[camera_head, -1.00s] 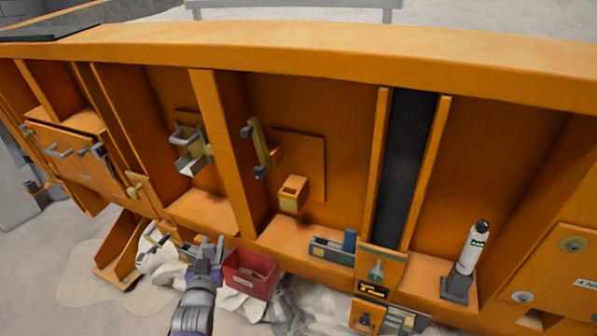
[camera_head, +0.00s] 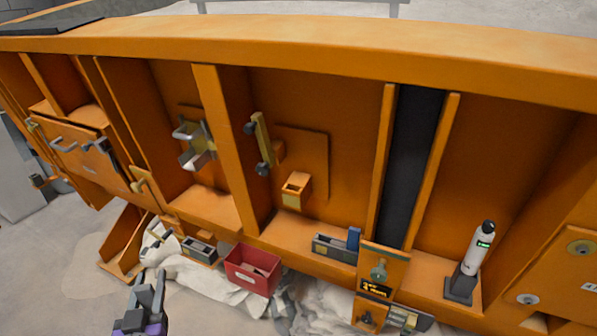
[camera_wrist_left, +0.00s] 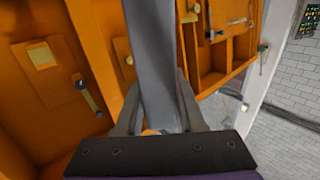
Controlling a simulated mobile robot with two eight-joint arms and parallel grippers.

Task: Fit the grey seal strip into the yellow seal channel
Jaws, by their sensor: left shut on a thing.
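My left gripper (camera_head: 147,296) is at the lower left of the head view, in front of and below the orange panel. In the left wrist view its fingers (camera_wrist_left: 157,112) are shut on a long grey strip (camera_wrist_left: 151,50), which runs up and out of the top of the picture. A yellow upright bar with dark knobs at its ends (camera_head: 262,143) is on the panel, apart from the gripper; I cannot tell for sure that it is the seal channel. It also seems to show in the left wrist view (camera_wrist_left: 88,95). My right gripper is not in view.
A red bin (camera_head: 252,272) and a grey box (camera_head: 200,250) are below the panel. Another grey box (camera_head: 334,247) sits on the ledge. A white cylinder device (camera_head: 477,252) stands at the right. Orange ribs (camera_head: 222,150) divide the panel into bays.

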